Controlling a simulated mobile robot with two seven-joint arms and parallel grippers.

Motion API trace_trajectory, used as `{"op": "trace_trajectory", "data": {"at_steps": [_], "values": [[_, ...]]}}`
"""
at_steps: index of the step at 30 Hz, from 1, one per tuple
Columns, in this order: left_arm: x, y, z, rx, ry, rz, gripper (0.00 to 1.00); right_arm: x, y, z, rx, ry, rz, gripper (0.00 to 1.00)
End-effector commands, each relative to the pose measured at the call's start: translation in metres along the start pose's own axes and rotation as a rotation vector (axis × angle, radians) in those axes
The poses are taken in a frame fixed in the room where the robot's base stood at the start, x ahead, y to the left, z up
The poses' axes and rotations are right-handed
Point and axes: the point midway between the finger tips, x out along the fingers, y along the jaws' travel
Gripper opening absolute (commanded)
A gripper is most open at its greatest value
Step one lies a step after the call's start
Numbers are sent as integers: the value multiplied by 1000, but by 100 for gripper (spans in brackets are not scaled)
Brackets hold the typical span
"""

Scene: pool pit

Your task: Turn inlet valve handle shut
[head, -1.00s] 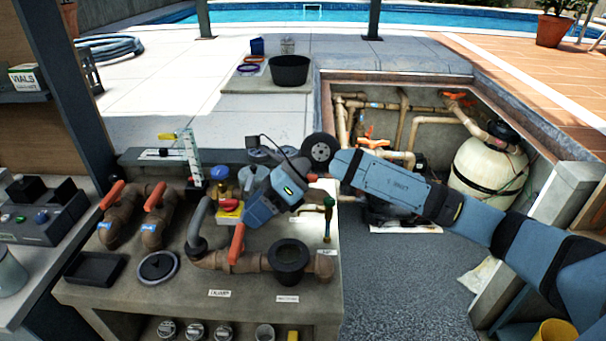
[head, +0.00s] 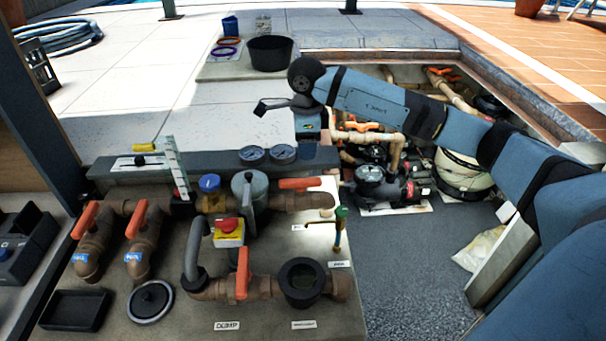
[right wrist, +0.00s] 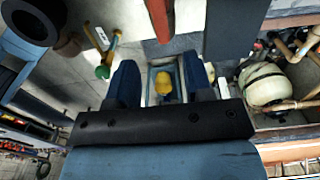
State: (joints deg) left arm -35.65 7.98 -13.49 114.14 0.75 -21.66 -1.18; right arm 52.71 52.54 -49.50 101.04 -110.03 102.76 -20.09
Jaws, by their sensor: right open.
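Several orange valve handles sit on brown pipes on the bench. One orange handle (head: 299,184) lies level at the right rear; another (head: 243,272) stands upright at the front. Two more, the left one (head: 86,219) and its neighbour (head: 137,218), are tilted. I cannot tell from the labels which is the inlet handle. My right gripper (head: 310,152) hangs behind the level handle, apart from it; its fingertips are hard to make out here. In the right wrist view the gripper (right wrist: 160,78) is open, with a reddish bar (right wrist: 158,18) ahead. My left gripper is not in view.
A green tap (head: 340,228), a red-and-yellow button box (head: 229,232) and a black ring fitting (head: 302,282) crowd the bench. Two gauges (head: 267,154) stand at its back. The pit with pump (head: 372,182) and cream tank (head: 462,172) lies to the right.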

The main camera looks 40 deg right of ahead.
Motion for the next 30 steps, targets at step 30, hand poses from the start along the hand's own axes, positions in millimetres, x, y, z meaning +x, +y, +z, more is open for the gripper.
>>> {"op": "trace_trajectory", "data": {"at_steps": [30], "values": [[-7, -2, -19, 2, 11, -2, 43, 105, 0, 1, 0, -2, 1, 31]]}}
